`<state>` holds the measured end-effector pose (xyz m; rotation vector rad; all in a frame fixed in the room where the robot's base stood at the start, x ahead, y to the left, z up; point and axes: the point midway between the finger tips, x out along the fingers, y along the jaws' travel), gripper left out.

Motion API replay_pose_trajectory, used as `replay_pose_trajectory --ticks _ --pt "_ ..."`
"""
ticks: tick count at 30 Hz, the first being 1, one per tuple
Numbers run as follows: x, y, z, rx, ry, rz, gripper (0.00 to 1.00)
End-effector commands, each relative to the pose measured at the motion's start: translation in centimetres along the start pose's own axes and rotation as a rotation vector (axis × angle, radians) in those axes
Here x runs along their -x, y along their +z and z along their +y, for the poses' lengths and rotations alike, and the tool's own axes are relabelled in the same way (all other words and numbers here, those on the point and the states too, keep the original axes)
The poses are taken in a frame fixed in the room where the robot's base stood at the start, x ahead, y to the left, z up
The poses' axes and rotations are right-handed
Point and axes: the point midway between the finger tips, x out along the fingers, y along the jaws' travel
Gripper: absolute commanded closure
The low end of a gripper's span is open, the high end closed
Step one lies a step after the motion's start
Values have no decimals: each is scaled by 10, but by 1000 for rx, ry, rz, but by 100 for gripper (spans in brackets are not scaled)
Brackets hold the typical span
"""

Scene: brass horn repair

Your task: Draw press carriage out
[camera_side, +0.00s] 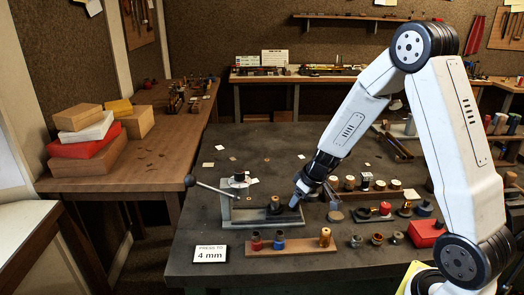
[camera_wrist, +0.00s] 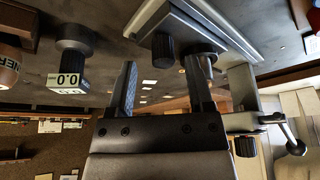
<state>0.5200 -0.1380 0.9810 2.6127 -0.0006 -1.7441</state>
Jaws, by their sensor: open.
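The press (camera_side: 229,206) stands on the dark bench, with a grey frame, a flat base and a ball-ended lever (camera_side: 205,187) pointing left. A black part with a knob, seemingly the carriage (camera_side: 275,208), sits on the base. My gripper (camera_side: 297,203) is low at the right end of the press base. In the wrist view my gripper (camera_wrist: 160,85) has its fingers apart with nothing held. The press base (camera_wrist: 225,25) crosses the top there, with a black knurled knob (camera_wrist: 163,50) on it near the fingertips. Whether a finger touches the carriage I cannot tell.
A "PRESS TO 4 mm" card (camera_side: 210,254) and a wooden rack (camera_side: 290,246) with red, blue and brass pieces lie in front. A gauge reading 0.0 (camera_wrist: 68,80) is beside my gripper. Several small parts and a red box (camera_side: 426,233) crowd the right.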

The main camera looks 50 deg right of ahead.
Motion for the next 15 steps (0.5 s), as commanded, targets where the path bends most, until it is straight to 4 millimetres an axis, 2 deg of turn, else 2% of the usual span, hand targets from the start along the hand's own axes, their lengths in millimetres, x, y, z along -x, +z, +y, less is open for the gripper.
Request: replay_pose_trajectory --ticks 9,15 --pt "34 0 1 0 2 1 33" --pt "50 0 1 0 2 1 33"
